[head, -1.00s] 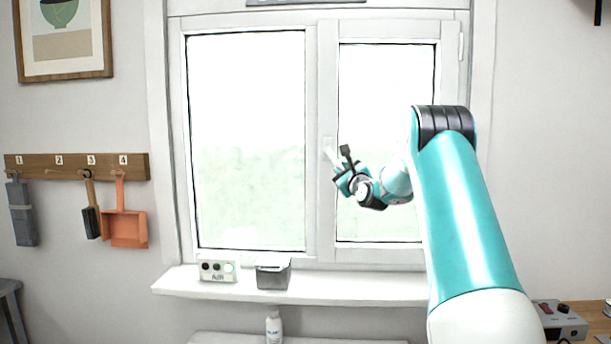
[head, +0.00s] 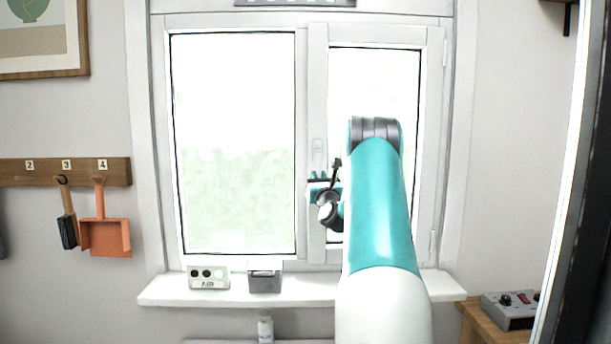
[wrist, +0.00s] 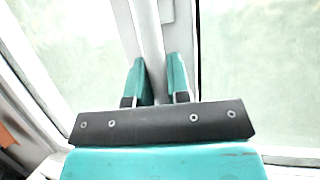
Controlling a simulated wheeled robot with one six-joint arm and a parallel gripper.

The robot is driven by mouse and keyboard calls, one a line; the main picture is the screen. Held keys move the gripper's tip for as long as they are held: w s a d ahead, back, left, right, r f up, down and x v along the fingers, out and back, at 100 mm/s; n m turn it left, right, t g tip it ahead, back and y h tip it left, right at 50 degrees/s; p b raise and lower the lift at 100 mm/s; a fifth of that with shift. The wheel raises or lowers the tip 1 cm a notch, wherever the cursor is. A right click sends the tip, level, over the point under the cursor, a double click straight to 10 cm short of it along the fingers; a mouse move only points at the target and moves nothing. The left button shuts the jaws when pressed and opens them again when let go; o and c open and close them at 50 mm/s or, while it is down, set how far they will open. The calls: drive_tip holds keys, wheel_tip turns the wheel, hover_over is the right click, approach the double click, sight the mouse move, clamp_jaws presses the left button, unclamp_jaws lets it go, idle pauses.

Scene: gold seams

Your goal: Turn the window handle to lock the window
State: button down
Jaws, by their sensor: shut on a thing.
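The white window handle (head: 318,152) is on the upright frame between the two window panes. In the head view its plate shows above my gripper, and the lever looks roughly upright, hanging down; its lower end is hidden. My gripper (head: 320,178) is at the lower part of the handle, shut on it. In the wrist view the two teal fingertips (wrist: 160,75) stand on either side of a pale strip, and a white piece of the handle (wrist: 166,10) shows beyond them at the top edge. The window (head: 235,140) looks closed.
The sill (head: 320,290) below holds a small box with round lights (head: 208,278) and a grey container (head: 265,280). A rack (head: 65,172) with a brush and dustpan is on the left wall. A dark upright edge (head: 590,200) stands at the far right.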

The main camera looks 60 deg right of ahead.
drive_tip(key=shift+f, duration=0.1)
idle(0.3)
drive_tip(key=c, duration=1.1)
unclamp_jaws()
drive_tip(key=shift+w, duration=0.1)
drive_tip(key=b+v, duration=1.4)
drive_tip(key=v, duration=0.3)
drive_tip(key=shift+a, duration=0.2)
drive_tip(key=shift+f, duration=0.15)
